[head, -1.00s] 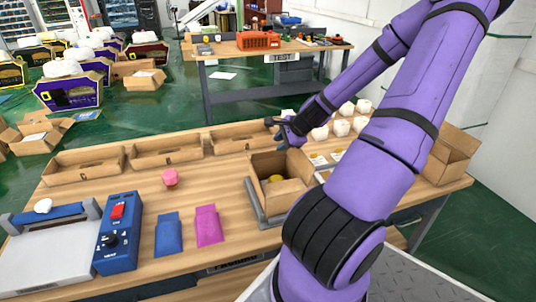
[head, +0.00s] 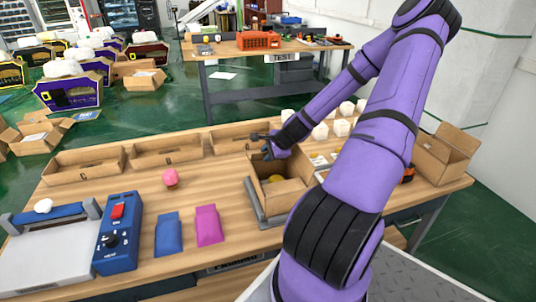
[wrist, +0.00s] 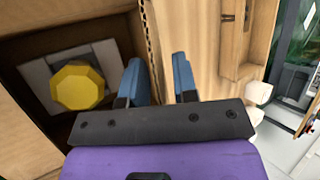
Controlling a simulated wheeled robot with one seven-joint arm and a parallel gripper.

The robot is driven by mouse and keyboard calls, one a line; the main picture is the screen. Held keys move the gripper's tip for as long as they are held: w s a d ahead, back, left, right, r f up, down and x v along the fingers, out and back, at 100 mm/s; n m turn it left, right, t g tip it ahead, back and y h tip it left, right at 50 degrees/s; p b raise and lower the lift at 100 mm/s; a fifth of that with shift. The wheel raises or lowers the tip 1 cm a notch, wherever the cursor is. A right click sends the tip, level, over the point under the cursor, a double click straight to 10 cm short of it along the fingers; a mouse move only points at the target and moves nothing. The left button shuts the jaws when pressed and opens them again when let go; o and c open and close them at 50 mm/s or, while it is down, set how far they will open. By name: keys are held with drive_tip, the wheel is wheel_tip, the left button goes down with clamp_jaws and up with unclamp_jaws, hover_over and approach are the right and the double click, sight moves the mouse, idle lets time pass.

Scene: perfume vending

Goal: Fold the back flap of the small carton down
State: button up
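The small open carton (head: 256,198) stands on the packing table below my gripper. A yellow-topped item (wrist: 80,85) lies inside it on a grey and white piece, and it also shows in the head view (head: 275,179). My gripper (head: 262,139) is over the carton's back edge. In the wrist view its two blue fingers (wrist: 160,80) are apart, one on each side of a cardboard edge (wrist: 151,40) of the carton. I cannot tell whether either finger touches it. My arm and gripper hide part of the carton's back side, and the back flap's angle is unclear.
A grey metal frame (head: 256,204) runs beside the carton. Open brown trays (head: 165,152) line the table's back edge. White items (head: 341,128) stand to the right, near another open carton (head: 444,157). Blue and pink pouches (head: 208,225) and a pink object (head: 170,178) lie left.

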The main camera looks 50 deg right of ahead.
clamp_jaws()
drive_tip(key=shift+s+f, duration=0.1)
drive_tip(key=shift+s+a+f+n+t+h, duration=0.2)
drive_tip(key=shift+t+h, duration=0.25)
drive_tip(key=shift+t, duration=0.45)
drive_tip(key=shift+s+a+f+n+t+h, duration=0.1)
drive_tip(key=shift+s+f+n+t+h, duration=0.3)
drive_tip(key=shift+t, duration=0.5)
drive_tip(key=shift+w+r, duration=0.15)
drive_tip(key=shift+w, duration=0.05)
drive_tip(key=shift+o, duration=0.6)
unclamp_jaws()
drive_tip(key=shift+r, duration=0.15)
